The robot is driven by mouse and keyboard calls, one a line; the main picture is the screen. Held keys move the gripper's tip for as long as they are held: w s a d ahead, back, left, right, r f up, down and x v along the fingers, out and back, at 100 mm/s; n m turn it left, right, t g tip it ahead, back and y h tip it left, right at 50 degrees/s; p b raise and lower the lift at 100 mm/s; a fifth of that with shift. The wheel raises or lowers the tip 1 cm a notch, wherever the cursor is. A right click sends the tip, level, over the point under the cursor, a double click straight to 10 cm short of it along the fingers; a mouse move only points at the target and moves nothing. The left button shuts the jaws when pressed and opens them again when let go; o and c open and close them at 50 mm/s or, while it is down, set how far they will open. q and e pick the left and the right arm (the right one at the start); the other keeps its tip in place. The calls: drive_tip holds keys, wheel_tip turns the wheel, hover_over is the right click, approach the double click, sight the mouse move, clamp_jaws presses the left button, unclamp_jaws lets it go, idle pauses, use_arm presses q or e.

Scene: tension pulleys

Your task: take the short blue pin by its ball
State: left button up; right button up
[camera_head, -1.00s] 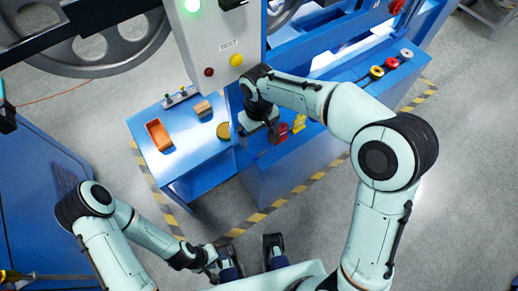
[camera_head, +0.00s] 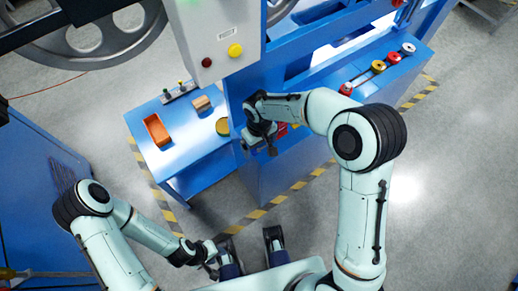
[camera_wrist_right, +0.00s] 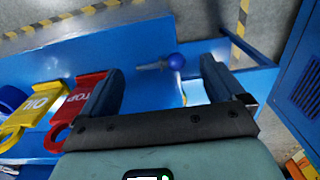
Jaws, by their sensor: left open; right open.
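The short blue pin shows in the right wrist view as a blue ball (camera_wrist_right: 174,61) with a short grey shank pointing left, lying on or just above the blue surface. My right gripper (camera_wrist_right: 161,69) is open, and the ball appears between its two fingers, nearer the right one, with gaps on both sides. I cannot tell how far beyond the fingertips it is. In the head view my right gripper (camera_head: 262,142) is over the blue bench edge and the pin is not discernible. My left gripper (camera_head: 212,262) is low at the left, away from the bench, open and empty.
A red tag (camera_wrist_right: 80,96) and a yellow tag (camera_wrist_right: 33,106) lie left of the right gripper. The side table holds an orange tray (camera_head: 157,130), a wooden block (camera_head: 202,103) and a yellow disc (camera_head: 223,127). Several spools (camera_head: 393,58) stand on the right ledge.

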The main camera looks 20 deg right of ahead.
sight(260, 149)
drive_tip(key=shift+f, duration=0.65)
drive_tip(key=c, duration=1.1)
drive_tip(key=shift+r, duration=0.15)
drive_tip(key=shift+s+r, duration=0.15)
drive_tip(key=shift+r, duration=0.1)
wheel_tip(260, 149, up, 7)
drive_tip(key=shift+f+p, duration=0.15)
drive_tip(key=shift+p, duration=0.35)
drive_tip(key=s+d, duration=0.2)
drive_tip(key=s, duration=0.4)
drive_tip(key=s+d, duration=0.2)
drive_tip(key=s, duration=0.4)
drive_tip(key=s+d+b, duration=0.1)
drive_tip(key=s+d, duration=0.1)
drive_tip(key=s, duration=0.4)
drive_tip(key=shift+s+d+f, duration=0.25)
drive_tip(key=shift+s+d, duration=0.05)
drive_tip(key=shift+d, duration=0.1)
drive_tip(key=shift+s, duration=0.1)
